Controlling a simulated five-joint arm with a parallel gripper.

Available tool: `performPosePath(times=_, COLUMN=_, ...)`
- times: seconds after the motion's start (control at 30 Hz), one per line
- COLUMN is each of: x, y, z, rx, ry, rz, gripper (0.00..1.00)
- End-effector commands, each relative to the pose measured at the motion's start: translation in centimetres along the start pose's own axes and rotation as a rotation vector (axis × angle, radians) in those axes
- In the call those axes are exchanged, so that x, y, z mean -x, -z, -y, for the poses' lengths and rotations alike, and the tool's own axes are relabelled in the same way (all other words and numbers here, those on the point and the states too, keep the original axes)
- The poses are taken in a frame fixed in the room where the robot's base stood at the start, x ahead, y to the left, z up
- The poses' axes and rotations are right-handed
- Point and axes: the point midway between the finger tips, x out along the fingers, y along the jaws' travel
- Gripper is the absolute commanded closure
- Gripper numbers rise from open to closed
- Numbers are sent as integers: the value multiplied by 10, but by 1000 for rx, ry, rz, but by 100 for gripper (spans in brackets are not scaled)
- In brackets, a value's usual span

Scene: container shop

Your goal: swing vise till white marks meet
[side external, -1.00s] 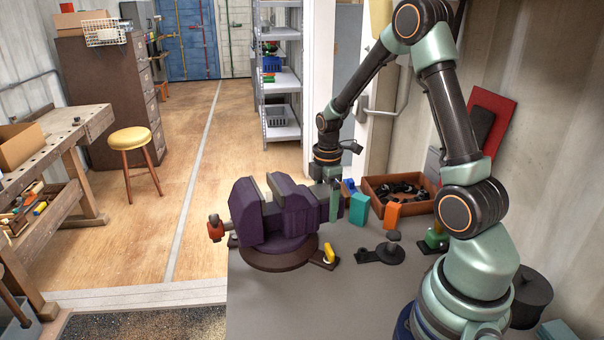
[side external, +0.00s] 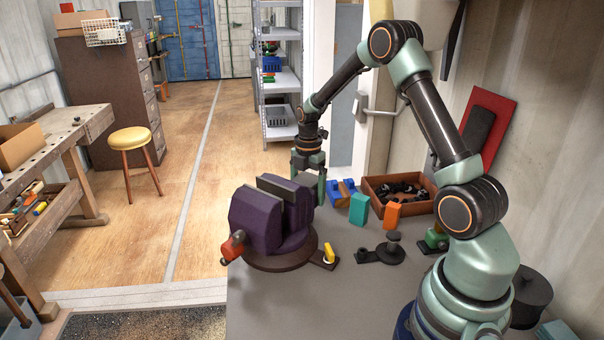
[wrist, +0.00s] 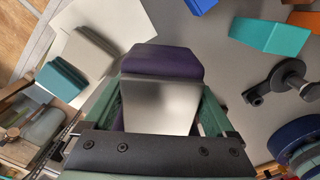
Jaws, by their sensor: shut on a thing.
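The purple vise (side external: 262,222) stands on a round dark base (side external: 275,262) on the bench, its grey-topped jaws facing up. A red-ended screw handle (side external: 232,246) sticks out at its near left. A yellow-handled lever (side external: 329,254) sits at the base's right edge. My gripper (side external: 310,184) is at the vise's far end, partly hidden behind it. In the wrist view, my gripper (wrist: 163,108) has its green fingers on both sides of the vise's grey-topped rear block (wrist: 160,95) and is shut on it. I cannot make out the white marks in either view.
Bare bench (side external: 330,305) lies in front. The floor drops away at left.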

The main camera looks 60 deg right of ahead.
Motion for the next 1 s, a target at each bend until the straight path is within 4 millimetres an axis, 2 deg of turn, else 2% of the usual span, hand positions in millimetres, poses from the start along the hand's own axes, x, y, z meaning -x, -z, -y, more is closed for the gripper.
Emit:
performPosePath(times=0.37, x=2, y=0, z=-2, rx=11, ry=-3, rz=1, gripper=100)
performPosePath(times=0.4, x=2, y=0, z=-2, rx=10, ry=-3, rz=1, gripper=0)
performPosePath(times=0.67, x=2, y=0, z=-1, rx=7, ry=-2, rz=1, gripper=0)
performPosePath(times=0.77, x=7, y=0, z=-2, rx=6, ry=-3, rz=2, gripper=0)
performPosePath(times=0.87, x=20, y=0, z=-2, rx=6, ry=-5, rz=2, gripper=0)
performPosePath(times=1.0, x=48, y=0, z=-2, rx=7, ry=-8, rz=3, gripper=0)
